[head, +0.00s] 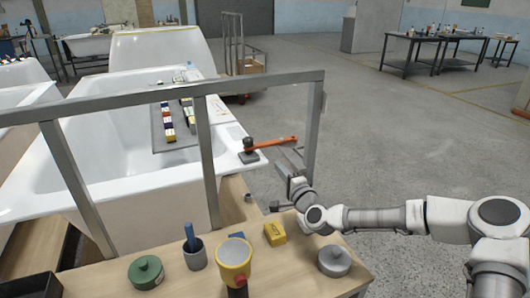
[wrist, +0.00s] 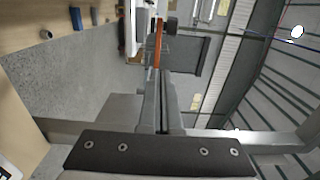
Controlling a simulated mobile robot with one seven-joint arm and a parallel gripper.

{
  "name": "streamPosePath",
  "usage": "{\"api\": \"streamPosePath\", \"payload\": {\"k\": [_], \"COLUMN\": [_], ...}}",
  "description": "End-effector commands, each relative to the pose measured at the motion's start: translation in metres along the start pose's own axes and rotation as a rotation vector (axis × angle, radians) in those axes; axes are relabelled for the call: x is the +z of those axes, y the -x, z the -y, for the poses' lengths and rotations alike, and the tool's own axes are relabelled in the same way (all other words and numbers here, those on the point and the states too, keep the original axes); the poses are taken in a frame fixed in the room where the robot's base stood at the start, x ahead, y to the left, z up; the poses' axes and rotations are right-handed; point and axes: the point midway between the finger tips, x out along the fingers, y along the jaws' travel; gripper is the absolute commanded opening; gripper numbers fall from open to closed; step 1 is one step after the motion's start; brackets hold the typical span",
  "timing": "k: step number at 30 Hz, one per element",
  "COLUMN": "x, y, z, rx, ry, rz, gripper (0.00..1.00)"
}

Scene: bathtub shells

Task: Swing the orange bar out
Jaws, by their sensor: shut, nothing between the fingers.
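The orange bar (head: 275,143) reaches to the right from a dark pivot mount (head: 249,156) on the near right corner of the white bathtub's rim. In the wrist view the orange bar (wrist: 157,48) lies just beyond my fingertips, with its dark round knob (wrist: 172,27) past it. My gripper (head: 286,153) is shut and empty, close to the bar's free right end. My gripper's grey fingers also show together in the wrist view (wrist: 163,97). I cannot tell whether the fingers touch the bar.
A grey metal rail frame (head: 205,145) stands between the tub and the camera; its right post (head: 311,125) is close to my gripper. A wooden bench (head: 300,255) holds a yellow block (head: 274,233), a yellow cup (head: 234,262) and lidded pots. Open floor lies right.

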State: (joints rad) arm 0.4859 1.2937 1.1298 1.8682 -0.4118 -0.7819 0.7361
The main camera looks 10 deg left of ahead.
Motion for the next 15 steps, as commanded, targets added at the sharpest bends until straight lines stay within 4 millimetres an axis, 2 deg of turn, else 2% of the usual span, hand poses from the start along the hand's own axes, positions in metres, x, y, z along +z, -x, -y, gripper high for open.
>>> {"api": "streamPosePath", "payload": {"k": [6, 15], "x": [0.001, 0.001], "y": [-0.038, -0.085], "z": [-0.002, -0.002], "rx": [0.000, -0.001], "ry": [-0.001, -0.001], "rz": [0.000, 0.000], "gripper": [0.00, 0.00]}}
